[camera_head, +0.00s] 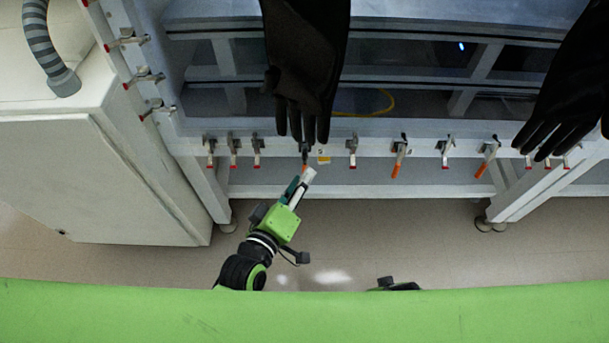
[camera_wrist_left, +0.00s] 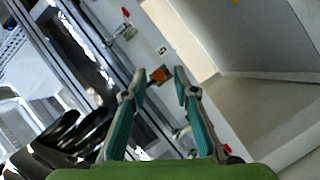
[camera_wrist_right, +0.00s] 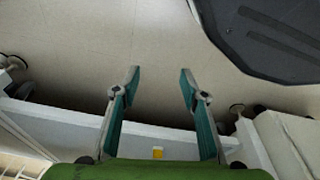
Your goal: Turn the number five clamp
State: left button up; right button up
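A row of toggle clamps runs along the front rail of the glovebox frame (camera_head: 410,146). One clamp with an orange handle tip (camera_head: 304,168) is partly hidden under a hanging black glove (camera_head: 305,60); I cannot read a number on it. My left gripper (camera_head: 302,181) reaches up to this clamp from below. In the left wrist view the fingers are open, with an orange handle tip (camera_wrist_left: 159,74) close to and between the fingertips. Whether they touch is unclear. My right gripper (camera_wrist_right: 160,74) is open and empty over the floor.
Other clamps stand along the rail, including orange-handled ones (camera_head: 399,163) to the right. A small yellow label (camera_head: 323,156) is beside the glove fingers. Another black glove (camera_head: 570,85) hangs at right. A white cabinet (camera_head: 100,180) stands at left. Floor below the rail is clear.

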pick_arm(q)
jog(key=shift+x, duration=1.2)
pick_arm(e)
jog(key=shift+w+r, duration=0.35)
jog(key=shift+r, duration=0.3)
pick_arm(q)
grip_shut()
jog(key=shift+f, duration=0.15)
pick_arm(e)
jog(key=shift+f, duration=0.1)
